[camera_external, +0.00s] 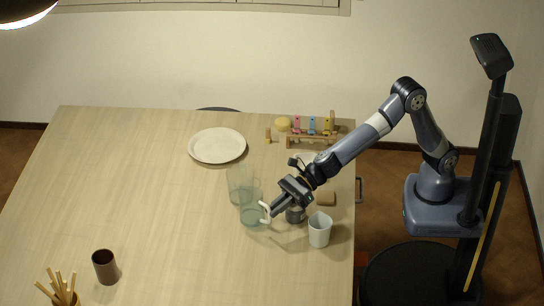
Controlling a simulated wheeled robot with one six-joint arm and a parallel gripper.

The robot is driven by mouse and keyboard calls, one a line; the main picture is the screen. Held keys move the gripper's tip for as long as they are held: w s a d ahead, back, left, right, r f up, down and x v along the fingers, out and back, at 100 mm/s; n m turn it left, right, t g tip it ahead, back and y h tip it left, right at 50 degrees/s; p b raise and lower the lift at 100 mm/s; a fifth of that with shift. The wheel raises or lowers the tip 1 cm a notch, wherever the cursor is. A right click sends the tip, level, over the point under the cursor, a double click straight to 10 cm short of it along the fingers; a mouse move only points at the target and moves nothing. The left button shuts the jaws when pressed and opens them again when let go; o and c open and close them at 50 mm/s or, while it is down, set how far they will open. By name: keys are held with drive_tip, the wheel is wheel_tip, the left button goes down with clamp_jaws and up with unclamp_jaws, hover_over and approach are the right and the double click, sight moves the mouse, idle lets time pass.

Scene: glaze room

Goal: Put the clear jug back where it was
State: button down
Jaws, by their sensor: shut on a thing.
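The clear jug (252,214) is a see-through greenish vessel with a pale handle on its right side, near the middle right of the table. My gripper (271,209) reaches in from the right and is shut on the jug at its handle. The jug looks upright. I cannot tell whether its base touches the table. A second clear vessel (239,178) stands just behind it and overlaps it in the picture.
A grey cup (295,215) stands close under my gripper, with a white cup (319,231) and brown block (326,198) nearby. Behind are a white plate (217,146) and a rack (312,141) of coloured bottles. A dark cup (105,268) stands front left. The left middle is clear.

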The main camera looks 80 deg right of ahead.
drive_tip(key=shift+a+f, duration=0.25)
